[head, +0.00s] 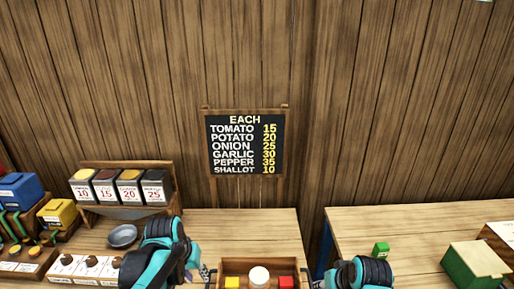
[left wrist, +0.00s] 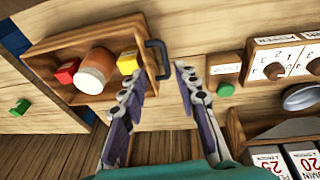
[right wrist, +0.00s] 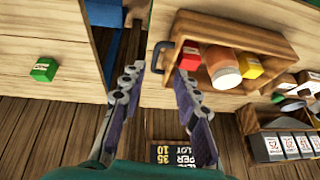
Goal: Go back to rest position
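My left gripper (left wrist: 160,85) is open and empty in the left wrist view, near the handle end of a wooden tray (left wrist: 62,48). In the head view its arm is at the lower middle, left of the tray (head: 228,267). My right gripper (right wrist: 158,80) is open and empty in the right wrist view, beside the tray's other handle (right wrist: 163,56). The tray holds a yellow block (head: 232,283), a jar with a white lid (head: 259,276) and a red block (head: 286,282). Neither gripper's fingers appear to touch the tray.
A price board (head: 245,145) hangs on the plank wall. Spice tins (head: 120,187), a grey bowl (head: 123,236) and labelled bins stand at left. The right table carries a small green block (head: 381,249) and a green box (head: 475,267). A gap separates the tables.

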